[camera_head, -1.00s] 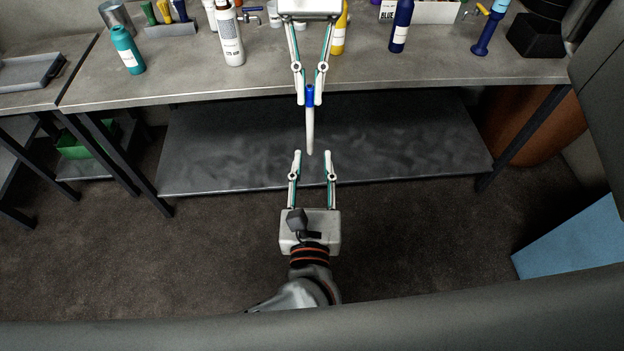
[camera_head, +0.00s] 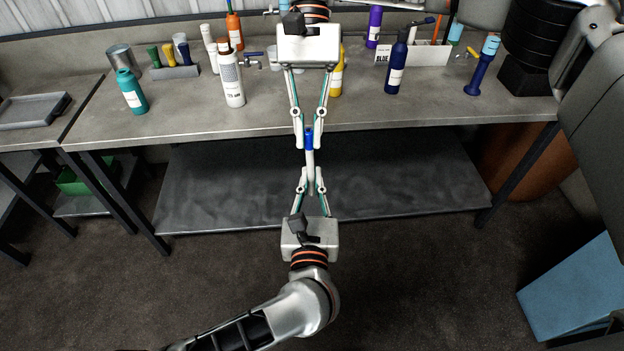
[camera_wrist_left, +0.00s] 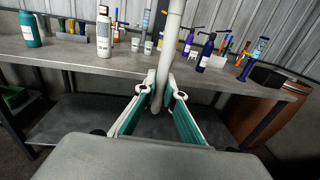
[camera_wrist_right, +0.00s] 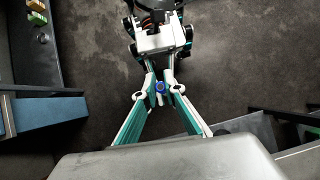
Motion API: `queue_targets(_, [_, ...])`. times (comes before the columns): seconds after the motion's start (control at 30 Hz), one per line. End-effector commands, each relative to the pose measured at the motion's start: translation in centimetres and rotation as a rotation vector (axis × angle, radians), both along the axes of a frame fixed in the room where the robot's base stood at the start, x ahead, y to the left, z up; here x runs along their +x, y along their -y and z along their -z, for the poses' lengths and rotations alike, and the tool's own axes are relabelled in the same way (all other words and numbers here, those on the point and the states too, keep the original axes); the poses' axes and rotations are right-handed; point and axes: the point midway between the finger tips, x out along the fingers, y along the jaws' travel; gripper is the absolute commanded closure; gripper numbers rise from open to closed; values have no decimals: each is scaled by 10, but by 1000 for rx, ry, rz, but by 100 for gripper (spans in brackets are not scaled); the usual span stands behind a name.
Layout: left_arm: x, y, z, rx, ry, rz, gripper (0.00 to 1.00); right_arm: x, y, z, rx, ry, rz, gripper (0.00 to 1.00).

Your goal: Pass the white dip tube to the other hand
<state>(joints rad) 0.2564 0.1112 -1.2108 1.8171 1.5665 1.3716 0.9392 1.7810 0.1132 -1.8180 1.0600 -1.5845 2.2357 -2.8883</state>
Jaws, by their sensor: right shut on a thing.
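The white dip tube (camera_head: 310,163) hangs upright between my two grippers, with its blue end (camera_head: 308,140) at the top. My right gripper (camera_head: 308,143), above it, is shut on the blue end. The right wrist view shows the blue end (camera_wrist_right: 161,87) between its fingertips. My left gripper (camera_head: 310,174) is below, its fingers drawn in on both sides of the lower tube. In the left wrist view the tube (camera_wrist_left: 170,45) runs down between its fingertips, which look to be touching it; the rounded lower end shows below them.
The grey workbench (camera_head: 400,113) stands behind, holding a white bottle (camera_head: 230,80), a teal bottle (camera_head: 131,92), a yellow bottle (camera_head: 337,80) and a dark blue bottle (camera_head: 396,65). A lower shelf (camera_head: 230,190) lies beneath. A blue box (camera_head: 575,285) stands at right.

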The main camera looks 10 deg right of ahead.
Motion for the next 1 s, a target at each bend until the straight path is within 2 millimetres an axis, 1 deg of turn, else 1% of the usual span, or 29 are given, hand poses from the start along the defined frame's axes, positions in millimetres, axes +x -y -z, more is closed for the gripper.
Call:
queue_targets(0.1, [-1, 1, -1, 2, 1, 4, 100, 0, -1, 0, 2, 1, -2, 100])
queue_targets(0.13, [-1, 2, -1, 2, 2, 4, 100, 0, -1, 0, 2, 1, -2, 88])
queue_targets(0.2, [-1, 2, -1, 2, 2, 4, 100, 0, -1, 0, 2, 1, -2, 71])
queue_targets(0.53, [-1, 1, -1, 1, 1, 3, 100, 0, 0, -1, 2, 1, 2, 71])
queue_targets(0.63, [-1, 1, -1, 1, 1, 3, 100, 4, 0, -7, 1, 5, 39, 71])
queue_targets(0.83, [-1, 1, -1, 1, 1, 3, 100, 17, 1, -40, -5, 7, 247, 71])
queue_targets(0.9, [-1, 1, 0, 1, 1, 3, 100, 18, -4, -43, 4, -15, 326, 71])
queue_targets(0.97, [-1, 1, 0, 1, 1, 3, 100, 16, -13, -39, 23, -49, 384, 71])
queue_targets(1.0, [-1, 1, 0, 1, 1, 3, 100, 13, -21, -35, 41, -78, 420, 71])
